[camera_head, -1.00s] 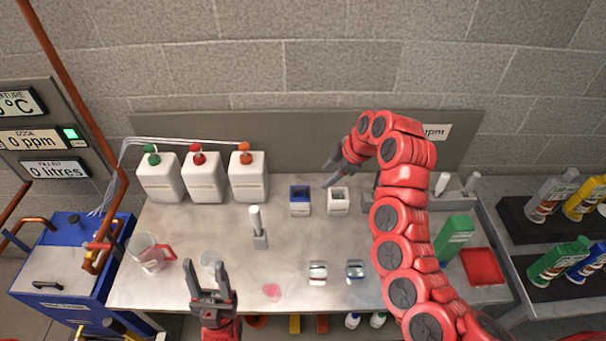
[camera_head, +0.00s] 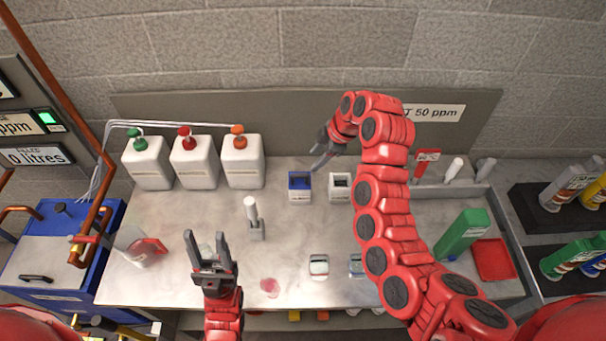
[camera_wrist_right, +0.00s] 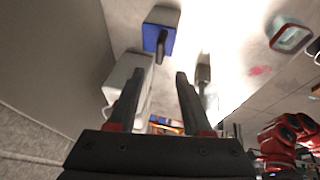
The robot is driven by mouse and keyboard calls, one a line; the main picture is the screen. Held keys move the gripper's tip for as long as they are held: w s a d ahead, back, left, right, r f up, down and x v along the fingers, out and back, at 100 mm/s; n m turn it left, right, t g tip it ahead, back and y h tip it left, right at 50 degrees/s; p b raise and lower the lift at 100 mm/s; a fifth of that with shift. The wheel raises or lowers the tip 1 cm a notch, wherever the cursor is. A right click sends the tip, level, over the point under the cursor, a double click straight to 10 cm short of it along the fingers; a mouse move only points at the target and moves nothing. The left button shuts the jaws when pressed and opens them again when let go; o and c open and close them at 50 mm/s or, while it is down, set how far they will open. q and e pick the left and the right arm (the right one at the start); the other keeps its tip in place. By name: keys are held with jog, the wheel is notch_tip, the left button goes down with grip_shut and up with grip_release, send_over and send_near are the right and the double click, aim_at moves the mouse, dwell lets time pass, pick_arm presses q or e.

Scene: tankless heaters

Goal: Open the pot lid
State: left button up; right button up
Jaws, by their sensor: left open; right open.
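A blue tank unit (camera_head: 92,218) stands at the far left, left of the bench. Its grey lid (camera_head: 50,255) lies flat and shut, with a black handle (camera_head: 36,278); no other pot lid is plain to see. My left gripper (camera_head: 208,246) is open and empty over the front left of the bench, well right of the tank. My right gripper (camera_head: 318,158) is raised near the back of the bench, beside the small blue-topped box (camera_head: 300,197). In the right wrist view its fingers (camera_wrist_right: 155,88) are apart with nothing between them.
White pump bottles (camera_head: 193,165) stand at the back left. Copper pipes (camera_head: 95,225) rise beside the tank. A white box (camera_head: 340,187), green bottle (camera_head: 462,235) and red tray (camera_head: 493,260) are further right.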

aim_at(300, 175)
jog(key=b+x, duration=0.1)
jog(key=x, duration=0.7)
jog(key=shift+a+f, duration=0.3)
jog(key=shift+f, duration=0.2)
jog(key=shift+w+f, duration=0.15)
jog(key=shift+f, duration=0.15)
grip_shut()
dwell(0.7)
